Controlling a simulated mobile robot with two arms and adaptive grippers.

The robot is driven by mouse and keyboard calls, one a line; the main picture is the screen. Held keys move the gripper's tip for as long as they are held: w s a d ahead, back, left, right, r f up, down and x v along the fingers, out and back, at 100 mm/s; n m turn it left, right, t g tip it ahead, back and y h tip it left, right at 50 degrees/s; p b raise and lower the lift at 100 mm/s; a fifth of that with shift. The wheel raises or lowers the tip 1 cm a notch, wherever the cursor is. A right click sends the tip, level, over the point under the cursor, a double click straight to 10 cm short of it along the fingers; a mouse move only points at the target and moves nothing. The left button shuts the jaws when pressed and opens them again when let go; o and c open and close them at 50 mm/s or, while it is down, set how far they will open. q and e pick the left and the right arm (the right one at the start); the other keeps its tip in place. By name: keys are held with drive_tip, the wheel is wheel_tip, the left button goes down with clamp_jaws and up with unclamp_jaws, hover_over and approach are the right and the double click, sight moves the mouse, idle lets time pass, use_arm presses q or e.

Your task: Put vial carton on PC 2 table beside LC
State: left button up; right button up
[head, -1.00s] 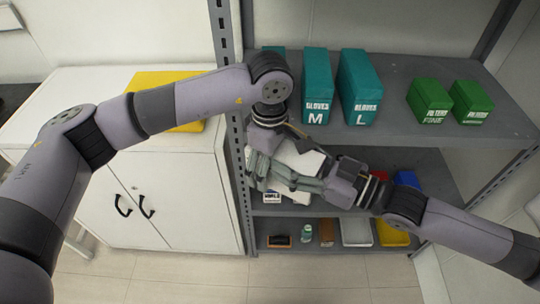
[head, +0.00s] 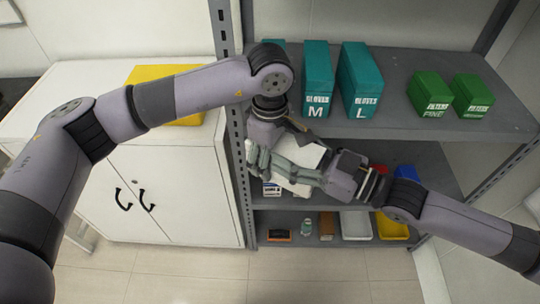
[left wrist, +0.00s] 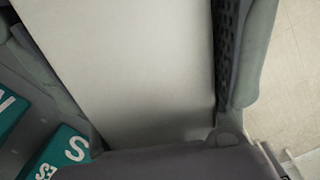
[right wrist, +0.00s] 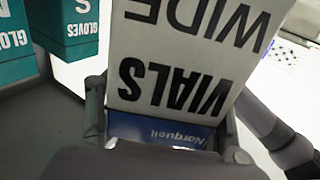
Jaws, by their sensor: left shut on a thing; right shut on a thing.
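The white vial carton (head: 310,156), printed VIALS WIDE with a blue Norquell band, is held in front of the shelf rack. My left gripper (head: 258,160) is shut on it from the left. My right gripper (head: 282,172) is shut on it from the right and hides much of it. In the left wrist view the carton's plain white face (left wrist: 140,65) lies between the fingers. In the right wrist view its lettered face (right wrist: 185,70) appears upside down between the fingers. The PC 2 table and LC cannot be identified here.
Teal glove boxes (head: 318,80) and green filter boxes (head: 431,94) stand on the rack's upper shelf (head: 400,70). Trays (head: 356,226) and small items stand on the bottom shelf. A white cabinet (head: 170,190) with a yellow item (head: 150,75) on top is left of the rack post.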

drive_tip(key=o, duration=1.4)
drive_tip(key=shift+s+a+r, duration=0.1)
drive_tip(key=shift+c, duration=0.2)
drive_tip(key=o, duration=0.4)
